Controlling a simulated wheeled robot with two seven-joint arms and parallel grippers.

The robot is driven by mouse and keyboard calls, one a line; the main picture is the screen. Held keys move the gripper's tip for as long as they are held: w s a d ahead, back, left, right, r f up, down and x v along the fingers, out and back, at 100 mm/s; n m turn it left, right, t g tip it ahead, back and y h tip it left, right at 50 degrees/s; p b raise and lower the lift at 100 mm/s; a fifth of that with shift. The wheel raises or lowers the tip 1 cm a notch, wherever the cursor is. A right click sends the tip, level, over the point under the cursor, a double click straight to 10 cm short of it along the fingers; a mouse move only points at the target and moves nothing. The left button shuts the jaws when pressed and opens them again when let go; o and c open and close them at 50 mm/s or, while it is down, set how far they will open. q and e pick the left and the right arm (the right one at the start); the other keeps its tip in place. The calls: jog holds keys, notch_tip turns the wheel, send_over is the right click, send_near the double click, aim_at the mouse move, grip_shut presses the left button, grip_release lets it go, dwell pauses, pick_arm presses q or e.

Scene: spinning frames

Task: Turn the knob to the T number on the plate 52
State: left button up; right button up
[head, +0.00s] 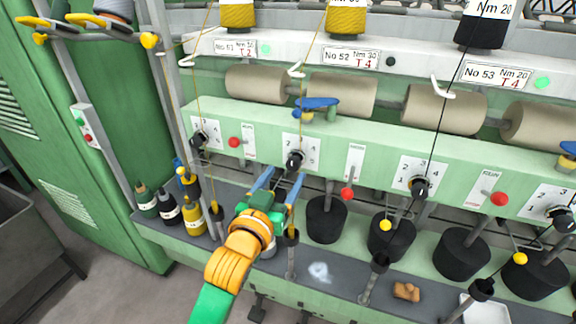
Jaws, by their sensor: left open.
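The plate 52 (352,57) reads "No 52, Nm 30, T 4" on the white rail. Below it, a black knob (295,158) sits on a white numbered dial (301,150) on the green panel. I cannot tell which number the knob points to. My left gripper (284,173) is open, its two blue fingers pointing up just below the knob, one to each side of it. Its fingers look empty, and I cannot tell whether they touch the knob. My right gripper is not in view.
Yellow thread (305,90) runs down near the knob.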

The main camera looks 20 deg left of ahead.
aim_at(292, 167)
pick_arm(q)
jog(key=shift+w+d, duration=0.25)
jog(key=shift+w, duration=1.3)
jog(key=shift+s+a, duration=0.1)
jog(key=shift+a, duration=0.05)
jog(key=shift+c, duration=0.4)
grip_shut()
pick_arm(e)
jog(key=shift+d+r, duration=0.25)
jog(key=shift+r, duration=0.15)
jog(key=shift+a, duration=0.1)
